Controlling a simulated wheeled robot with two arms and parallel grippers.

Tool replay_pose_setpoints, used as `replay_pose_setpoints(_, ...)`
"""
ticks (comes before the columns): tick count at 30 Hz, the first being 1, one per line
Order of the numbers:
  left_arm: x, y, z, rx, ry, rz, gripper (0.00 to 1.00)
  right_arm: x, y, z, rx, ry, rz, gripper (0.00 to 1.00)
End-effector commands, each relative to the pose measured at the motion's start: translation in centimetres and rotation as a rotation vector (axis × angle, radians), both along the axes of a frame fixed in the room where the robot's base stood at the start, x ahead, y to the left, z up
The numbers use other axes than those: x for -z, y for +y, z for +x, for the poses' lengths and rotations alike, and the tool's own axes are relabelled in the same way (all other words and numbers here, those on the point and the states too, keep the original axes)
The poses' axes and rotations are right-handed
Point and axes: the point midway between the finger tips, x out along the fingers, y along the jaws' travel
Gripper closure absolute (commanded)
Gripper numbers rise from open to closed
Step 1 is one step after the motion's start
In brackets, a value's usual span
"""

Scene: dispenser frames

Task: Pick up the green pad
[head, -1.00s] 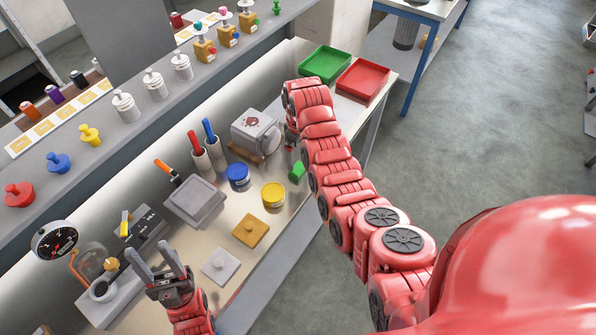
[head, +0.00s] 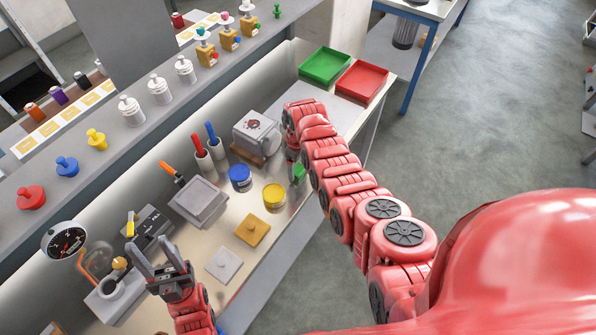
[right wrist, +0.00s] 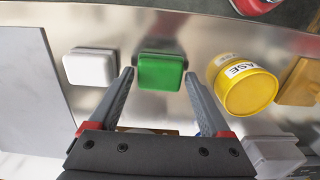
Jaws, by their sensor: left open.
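The green pad (right wrist: 161,71) lies on the bench top in the right wrist view. In the head view, the green pad (head: 299,173) shows only partly, beside my right arm. My right gripper (right wrist: 158,74) is open, with one fingertip on each side of the pad; I cannot tell whether they touch it. In the head view the right fingers are mostly hidden by my arm. My left gripper (head: 150,245) is open and empty over the near left part of the bench, far from the pad.
A white pad (right wrist: 91,67) lies left of the green one, and a yellow jar (right wrist: 246,85) stands to its right. A blue jar (head: 239,179) and a grey machine (head: 254,132) are close by. Green (head: 325,50) and red (head: 387,68) trays sit at the far end.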

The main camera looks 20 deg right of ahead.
Motion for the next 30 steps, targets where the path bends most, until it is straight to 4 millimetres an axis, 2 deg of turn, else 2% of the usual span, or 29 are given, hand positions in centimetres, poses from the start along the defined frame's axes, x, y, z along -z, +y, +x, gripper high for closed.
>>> replay_pose_setpoints(1,0.0,0.0,0.0,0.000,0.000,0.000,0.50,0.0,0.0,0.0,0.000,0.000,0.000,0.29)
replay_pose_setpoints(9,0.0,0.0,0.0,0.000,0.000,0.000,0.50,0.0,0.0,0.0,0.000,0.000,0.000,0.77)
replay_pose_setpoints(10,0.0,0.0,0.0,0.000,0.000,0.000,0.50,0.0,0.0,0.0,0.000,0.000,0.000,0.80)
replay_pose_setpoints(23,0.4,0.0,0.0,0.000,0.000,0.000,0.50,-0.3,0.0,0.1,-0.001,-0.002,-0.001,0.81)
replay_pose_setpoints(30,1.9,0.0,0.0,0.000,0.000,0.000,0.50,-1.9,0.0,0.2,0.000,-0.008,-0.001,0.81)
